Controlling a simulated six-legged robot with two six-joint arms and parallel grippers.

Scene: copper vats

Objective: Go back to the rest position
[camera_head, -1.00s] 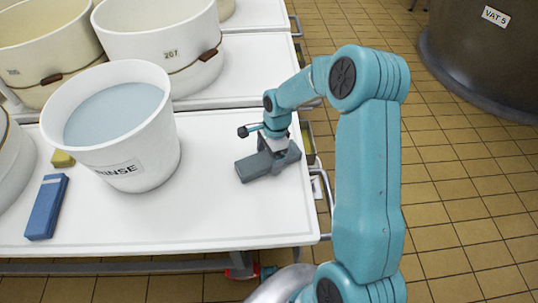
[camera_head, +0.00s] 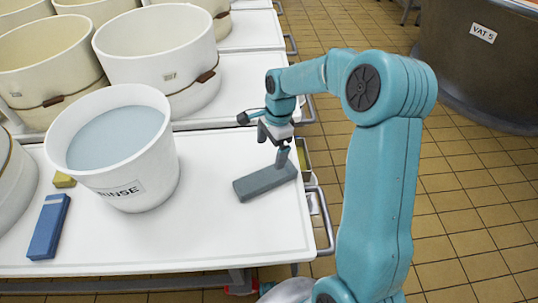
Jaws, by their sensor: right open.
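My right gripper (camera_head: 274,145) is open and empty, just above and behind a grey rectangular block (camera_head: 262,183). One finger shows close over the block's far edge; I cannot tell whether it touches. The block lies flat on the white cart top (camera_head: 225,235), near its right edge. My right arm comes in from the lower right, its elbow high. My left gripper is not in view.
A white RINSE bucket (camera_head: 125,190) of bluish liquid stands left of the block. A blue block (camera_head: 48,228) and a yellow piece (camera_head: 64,180) lie farther left. Large cream tubs (camera_head: 160,45) stand behind. VAT 5 (camera_head: 480,70) is at upper right, beyond tiled floor.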

